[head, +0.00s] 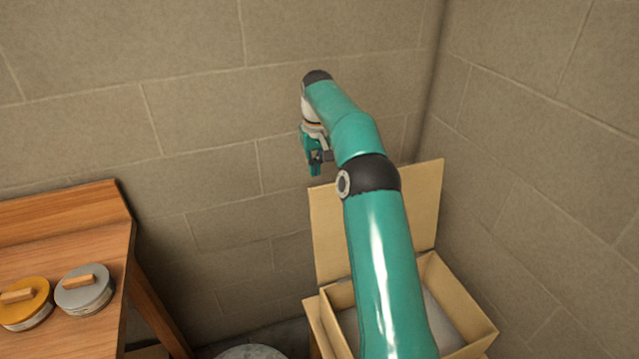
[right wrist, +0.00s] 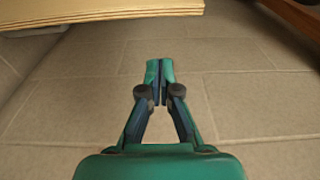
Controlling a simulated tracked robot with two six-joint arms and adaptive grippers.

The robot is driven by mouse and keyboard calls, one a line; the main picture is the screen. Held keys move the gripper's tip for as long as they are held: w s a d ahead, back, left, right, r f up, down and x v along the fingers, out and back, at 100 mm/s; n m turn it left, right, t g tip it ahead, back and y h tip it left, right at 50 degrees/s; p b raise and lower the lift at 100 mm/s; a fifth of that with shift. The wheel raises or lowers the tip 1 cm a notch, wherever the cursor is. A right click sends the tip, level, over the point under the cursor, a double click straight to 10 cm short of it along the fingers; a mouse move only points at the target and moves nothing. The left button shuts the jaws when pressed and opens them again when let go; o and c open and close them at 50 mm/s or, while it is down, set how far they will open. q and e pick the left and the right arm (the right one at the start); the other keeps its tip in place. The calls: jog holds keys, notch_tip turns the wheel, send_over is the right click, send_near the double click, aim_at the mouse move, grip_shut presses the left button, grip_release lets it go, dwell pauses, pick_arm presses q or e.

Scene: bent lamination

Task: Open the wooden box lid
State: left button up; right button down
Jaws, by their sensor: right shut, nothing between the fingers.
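The wooden box (head: 465,303) stands at the lower right of the head view. Its lid (head: 424,205) stands upright at the back of the box, so the box is open. My right arm crosses in front and hides part of the box and lid. A pale wooden edge, probably the lid (right wrist: 110,12), shows at the top left of that view, apart from the fingers. My left gripper is not in view.
A wooden table (head: 75,245) stands at the left with a yellow-lidded tin (head: 25,309) and a grey-lidded tin (head: 84,299) on it. A round grey object (head: 250,352) shows at the bottom edge. Block walls close off the back and right.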

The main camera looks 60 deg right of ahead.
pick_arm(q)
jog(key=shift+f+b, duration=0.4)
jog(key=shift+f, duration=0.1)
pick_arm(e)
jog(key=shift+s+a+f, duration=0.25)
jog(key=shift+s+a, duration=0.35)
jog(key=shift+s, duration=0.15)
jog(key=shift+s+a+f, duration=0.25)
jog(key=shift+s+a, duration=0.3)
jog(key=shift+s, duration=0.15)
